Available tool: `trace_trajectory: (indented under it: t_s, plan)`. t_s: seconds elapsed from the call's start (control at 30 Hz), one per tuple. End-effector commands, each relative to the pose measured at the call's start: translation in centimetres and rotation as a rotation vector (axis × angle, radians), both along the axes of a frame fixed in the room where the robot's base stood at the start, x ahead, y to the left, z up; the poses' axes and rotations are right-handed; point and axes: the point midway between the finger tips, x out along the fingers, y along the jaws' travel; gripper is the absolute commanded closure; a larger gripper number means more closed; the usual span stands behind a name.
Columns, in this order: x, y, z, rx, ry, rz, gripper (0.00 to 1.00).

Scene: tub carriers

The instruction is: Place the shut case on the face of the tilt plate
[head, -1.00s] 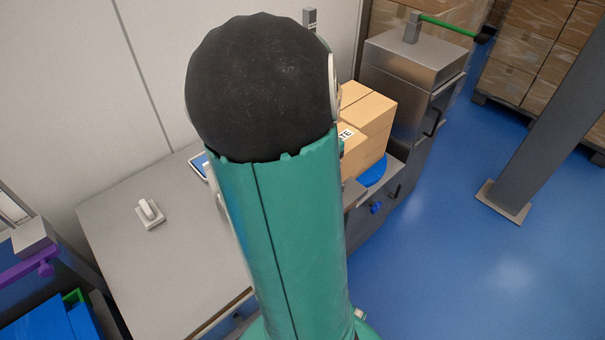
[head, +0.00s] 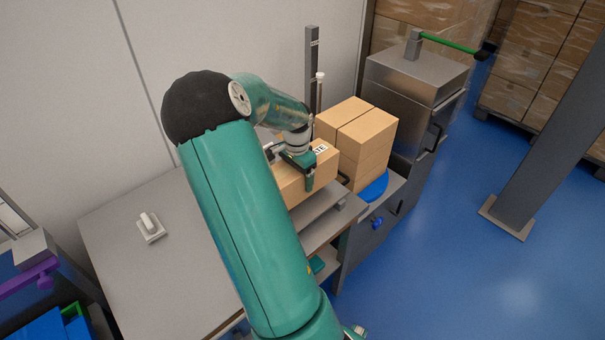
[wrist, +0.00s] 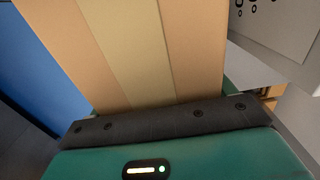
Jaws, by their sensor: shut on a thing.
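My gripper (head: 291,166) is shut on a shut cardboard case (head: 293,190) with a white label ending in "ATE". The arm hides the left part of the case in the head view. In the wrist view, the case (wrist: 145,50) fills the middle beyond the gripper's dark edge, with a paler tape strip along it. A grey metal plate (head: 322,204) shows just below and right of the case. It may be the tilt plate. I cannot tell whether the case touches it.
A grey post (head: 312,70) rises behind. A steel cabinet (head: 415,90) is at the back right. A grey table (head: 145,270) at left carries a small white device (head: 150,227).

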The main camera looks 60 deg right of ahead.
Motion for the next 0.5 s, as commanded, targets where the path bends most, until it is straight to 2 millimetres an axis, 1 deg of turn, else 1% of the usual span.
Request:
trace_trajectory:
  t_s: [0.23,0.4,0.5]
  plan:
    - [0.9,-0.5,-1.1,-0.002,-0.002,0.000,0.88]
    - [0.8,-0.5,-3.3,-0.001,-0.001,-0.001,0.88]
    - [0.8,-0.5,-3.9,-0.001,-0.002,-0.001,0.88]
